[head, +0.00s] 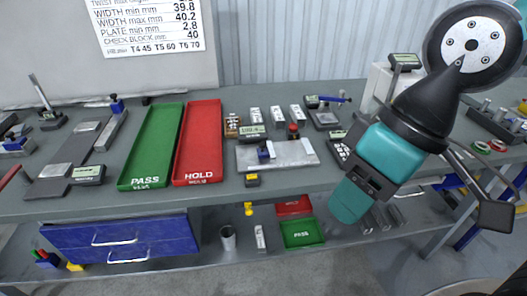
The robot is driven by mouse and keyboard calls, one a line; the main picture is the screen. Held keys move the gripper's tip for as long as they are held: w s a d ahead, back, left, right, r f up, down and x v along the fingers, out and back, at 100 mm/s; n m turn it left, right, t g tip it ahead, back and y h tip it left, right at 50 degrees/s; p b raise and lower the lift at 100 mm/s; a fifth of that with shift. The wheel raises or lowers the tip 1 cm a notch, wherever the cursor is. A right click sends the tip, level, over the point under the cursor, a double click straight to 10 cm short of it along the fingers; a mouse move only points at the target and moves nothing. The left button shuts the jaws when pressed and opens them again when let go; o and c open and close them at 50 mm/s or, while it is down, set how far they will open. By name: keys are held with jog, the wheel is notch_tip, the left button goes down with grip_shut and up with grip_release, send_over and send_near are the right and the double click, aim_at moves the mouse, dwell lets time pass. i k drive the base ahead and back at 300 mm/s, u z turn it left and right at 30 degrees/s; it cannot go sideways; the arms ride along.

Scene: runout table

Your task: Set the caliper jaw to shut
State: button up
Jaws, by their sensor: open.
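A flat dark instrument with a long bar and a small display (88,172), apparently the caliper, lies on the left of the table. Silver pieces sit along it, and a blue-topped piece (117,105) stands at its far end. I cannot read the display, and the jaw gap is too small to tell. My gripper (352,200) hangs at the end of my teal and black arm at the right, in front of the table edge. It is open, with nothing visible in it. It is well to the right of the instrument and apart from it.
A green PASS tray (152,145) and a red HOLD tray (198,140) stand between the instrument and a metal plate (298,153). Small gauges and blocks crowd behind the plate. Blue drawers (120,240) hang under the left. A low shelf holds small trays (302,233).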

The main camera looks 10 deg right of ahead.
aim_at(265, 150)
jog(key=z, duration=0.05)
jog(key=k, duration=0.35)
jog(key=u, duration=0.65)
jog(key=i, duration=1.05)
jog(key=z, duration=0.05)
